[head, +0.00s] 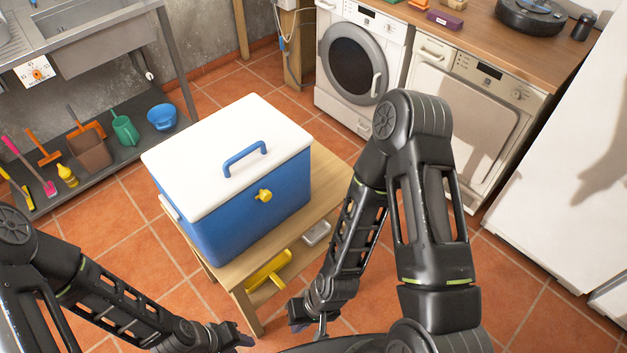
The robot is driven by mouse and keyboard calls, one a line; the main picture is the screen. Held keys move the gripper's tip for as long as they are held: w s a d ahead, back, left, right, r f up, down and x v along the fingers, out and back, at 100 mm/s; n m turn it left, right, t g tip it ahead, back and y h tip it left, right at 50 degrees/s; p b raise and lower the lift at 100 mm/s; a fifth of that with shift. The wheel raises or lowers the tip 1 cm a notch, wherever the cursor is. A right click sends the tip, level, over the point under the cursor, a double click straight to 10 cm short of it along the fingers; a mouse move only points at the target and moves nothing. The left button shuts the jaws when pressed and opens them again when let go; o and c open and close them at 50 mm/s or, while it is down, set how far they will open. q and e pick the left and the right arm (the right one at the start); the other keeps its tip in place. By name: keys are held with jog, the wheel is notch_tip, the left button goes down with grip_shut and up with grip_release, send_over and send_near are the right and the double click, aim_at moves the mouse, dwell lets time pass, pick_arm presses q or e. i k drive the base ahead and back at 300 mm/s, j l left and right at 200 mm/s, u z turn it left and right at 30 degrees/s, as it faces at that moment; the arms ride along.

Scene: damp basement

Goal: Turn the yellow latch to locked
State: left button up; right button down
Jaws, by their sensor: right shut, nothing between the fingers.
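The yellow latch (264,195) is a small knob on the front of a blue cooler box (235,215) with a white lid (215,150). The lid lies closed on the box. Whether the latch is locked cannot be told. My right gripper (300,322) is shut and empty, low in front of the table's near edge, well apart from the latch. My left gripper (243,341) is at the bottom edge of the view, also apart from the box. Its fingers are too small and partly hidden to tell their state.
The box stands on a wooden table (325,195). A sink shelf (140,137) with tools stands left, a washing machine (360,60) behind. Tiled floor is free at left.

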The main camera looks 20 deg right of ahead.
aim_at(265, 195)
jog(key=l, duration=0.75)
jog(key=k+l, duration=0.15)
jog(key=l, duration=0.65)
jog(key=l+u, duration=0.1)
jog(key=l, duration=0.65)
jog(key=k+l, duration=0.15)
jog(key=l, duration=0.6)
